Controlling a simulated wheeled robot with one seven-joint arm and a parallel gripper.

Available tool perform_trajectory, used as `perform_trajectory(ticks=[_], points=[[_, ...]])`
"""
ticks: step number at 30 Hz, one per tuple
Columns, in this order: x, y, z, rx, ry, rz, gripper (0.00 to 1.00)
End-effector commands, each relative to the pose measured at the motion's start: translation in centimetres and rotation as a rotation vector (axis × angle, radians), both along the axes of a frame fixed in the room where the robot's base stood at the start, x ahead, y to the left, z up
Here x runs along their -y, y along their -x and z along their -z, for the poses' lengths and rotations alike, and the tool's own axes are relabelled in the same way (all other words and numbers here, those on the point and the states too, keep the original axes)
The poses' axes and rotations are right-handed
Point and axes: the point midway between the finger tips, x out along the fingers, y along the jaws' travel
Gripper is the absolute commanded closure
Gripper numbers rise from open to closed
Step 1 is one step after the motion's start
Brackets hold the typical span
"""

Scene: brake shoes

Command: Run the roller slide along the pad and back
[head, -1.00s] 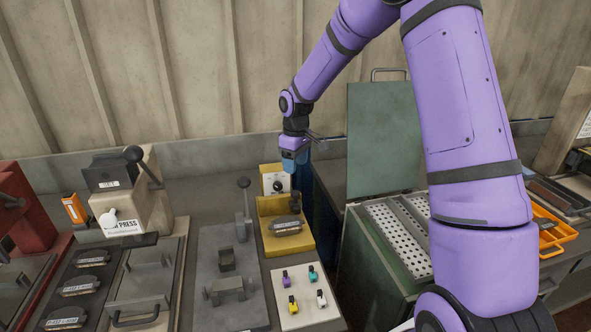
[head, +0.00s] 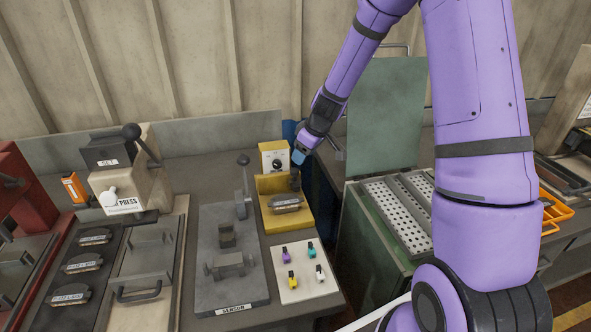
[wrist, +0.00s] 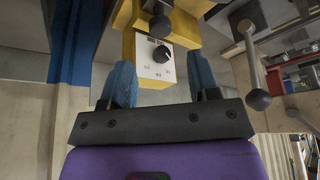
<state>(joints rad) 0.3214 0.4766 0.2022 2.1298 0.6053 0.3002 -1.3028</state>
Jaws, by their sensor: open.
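The yellow fixture (head: 304,221) stands right of the middle of the bench in the head view. A dark, labelled pad (head: 286,203) lies on it. My gripper (head: 299,155) is just above and behind this part, beside the white dial box (head: 274,155). In the wrist view my blue fingers (wrist: 162,82) are spread with nothing between them. A dark knob (wrist: 159,28) on the yellow fixture (wrist: 190,22) shows beyond them, apart from the fingertips.
A grey sensor fixture (head: 225,285) with an upright lever stands to the left. A white board (head: 303,288) with several coloured clips lies in front. A green case (head: 362,235) with an open lid is at right. A blue post (head: 291,130) stands behind.

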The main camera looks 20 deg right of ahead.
Motion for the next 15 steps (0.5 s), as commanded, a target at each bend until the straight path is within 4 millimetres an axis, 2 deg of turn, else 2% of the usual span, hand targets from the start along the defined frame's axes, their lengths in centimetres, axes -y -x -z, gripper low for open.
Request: perform_trajectory(ticks=[3, 9, 15], points=[[-0.5, -0.7, 2.1, -0.004, -0.002, -0.002, 0.45], [-1.2, -1.7, 4.9, -0.003, -0.002, 0.001, 0.45], [-1.6, -2.3, 6.6, -0.001, -0.002, 0.000, 0.45]])
